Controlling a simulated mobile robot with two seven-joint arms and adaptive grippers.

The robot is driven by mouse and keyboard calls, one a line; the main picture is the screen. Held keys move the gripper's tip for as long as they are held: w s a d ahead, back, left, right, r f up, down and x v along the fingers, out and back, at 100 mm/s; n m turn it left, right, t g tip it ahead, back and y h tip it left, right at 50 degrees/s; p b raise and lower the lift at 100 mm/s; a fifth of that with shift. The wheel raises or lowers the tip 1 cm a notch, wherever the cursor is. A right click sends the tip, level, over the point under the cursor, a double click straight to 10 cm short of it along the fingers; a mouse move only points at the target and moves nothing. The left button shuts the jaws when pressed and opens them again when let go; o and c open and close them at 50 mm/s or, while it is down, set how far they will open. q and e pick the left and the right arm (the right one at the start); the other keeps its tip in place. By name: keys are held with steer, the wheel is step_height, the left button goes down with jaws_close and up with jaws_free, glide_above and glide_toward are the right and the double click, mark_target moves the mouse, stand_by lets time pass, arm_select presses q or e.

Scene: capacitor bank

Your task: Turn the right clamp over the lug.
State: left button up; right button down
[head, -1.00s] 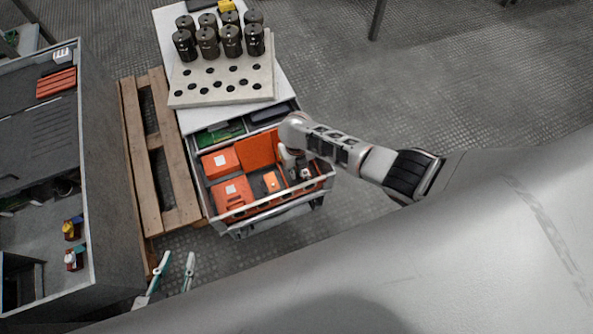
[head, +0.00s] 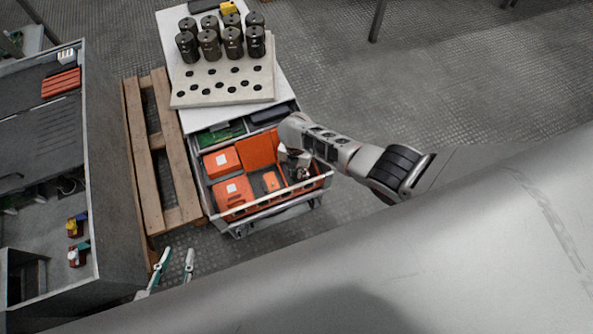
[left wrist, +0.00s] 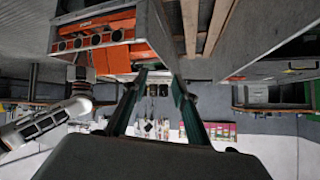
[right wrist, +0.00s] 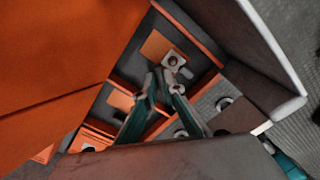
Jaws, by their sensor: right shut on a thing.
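My right gripper (head: 302,174) reaches down into the right end of the open drawer (head: 262,208). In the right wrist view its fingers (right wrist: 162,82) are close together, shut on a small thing. A small pale block with a round brown centre (right wrist: 174,61) shows right at the fingertips. I cannot tell whether this block is the right clamp or the lug, nor which part is gripped. My left gripper (head: 178,262) is open and empty, low in the head view, away from the drawer; it also shows open in the left wrist view (left wrist: 160,84).
Orange boxes (head: 221,162) fill much of the drawer. Black capacitors (head: 209,44) stand on a pale holed board (head: 190,97) above it. A wooden pallet (head: 146,150) and a grey cabinet (head: 112,210) stand left. Open floor (head: 440,80) lies to the right.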

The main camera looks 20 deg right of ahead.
steer(key=shift+m, duration=1)
steer(key=m, duration=0.3)
steer(key=shift+s+m+p, duration=0.1)
steer(key=shift+m+p, duration=0.2)
steer(key=shift+p, duration=0.05)
steer(key=m, duration=0.3)
arm_select(q)
steer(key=shift+s+a+f, duration=0.1)
steer(key=shift+s+a, duration=0.1)
steer(key=shift+s, duration=0.05)
arm_select(e)
steer(key=shift+m, duration=0.7)
steer(key=c, duration=2.4)
jaws_free()
steer(key=shift+a+f, duration=0.1)
